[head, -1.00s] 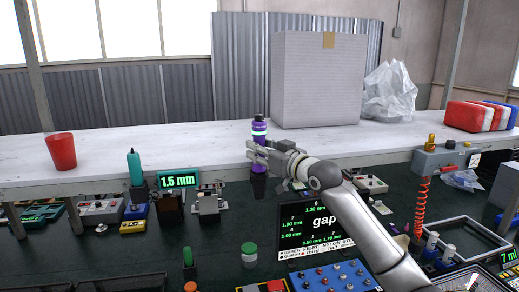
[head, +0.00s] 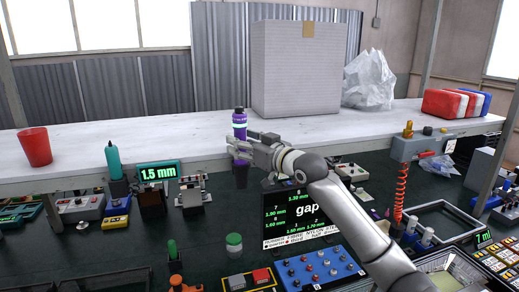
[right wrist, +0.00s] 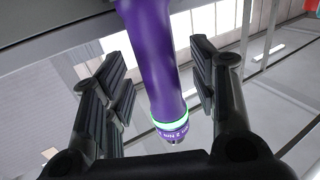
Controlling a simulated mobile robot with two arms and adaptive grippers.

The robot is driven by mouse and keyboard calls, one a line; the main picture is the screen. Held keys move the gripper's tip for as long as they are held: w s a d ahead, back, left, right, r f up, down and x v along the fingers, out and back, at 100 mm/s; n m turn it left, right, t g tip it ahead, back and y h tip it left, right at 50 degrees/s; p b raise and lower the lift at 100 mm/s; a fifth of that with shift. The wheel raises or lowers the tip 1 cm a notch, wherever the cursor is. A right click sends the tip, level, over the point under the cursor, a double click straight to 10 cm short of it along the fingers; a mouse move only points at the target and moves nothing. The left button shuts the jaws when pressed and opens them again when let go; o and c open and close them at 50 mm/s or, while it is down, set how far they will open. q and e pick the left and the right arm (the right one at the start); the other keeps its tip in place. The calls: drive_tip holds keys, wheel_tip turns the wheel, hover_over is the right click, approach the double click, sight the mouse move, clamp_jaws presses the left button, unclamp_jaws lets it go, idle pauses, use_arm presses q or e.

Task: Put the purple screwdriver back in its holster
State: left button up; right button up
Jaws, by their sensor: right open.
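The purple screwdriver (head: 240,124) is upright in the head view, with a dark cap and a pale green ring near its top. My right gripper (head: 237,149) reaches it from the right, just in front of the white shelf. In the right wrist view the purple body (right wrist: 155,65) runs between the two open fingers (right wrist: 160,100), with clear gaps on both sides. Its green ring and lettered end show there. A dark upright piece (head: 241,176) is below the gripper; I cannot tell whether it is a holster. My left gripper is not in view.
A teal tool (head: 113,160) stands at left beside the 1.5 mm display (head: 158,173). A red cup (head: 35,147) and a large grey box (head: 298,70) stand on the white shelf (head: 150,130).

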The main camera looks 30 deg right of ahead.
drive_tip(key=s+d, duration=0.2)
drive_tip(key=s, duration=0.8)
drive_tip(key=shift+s, duration=0.25)
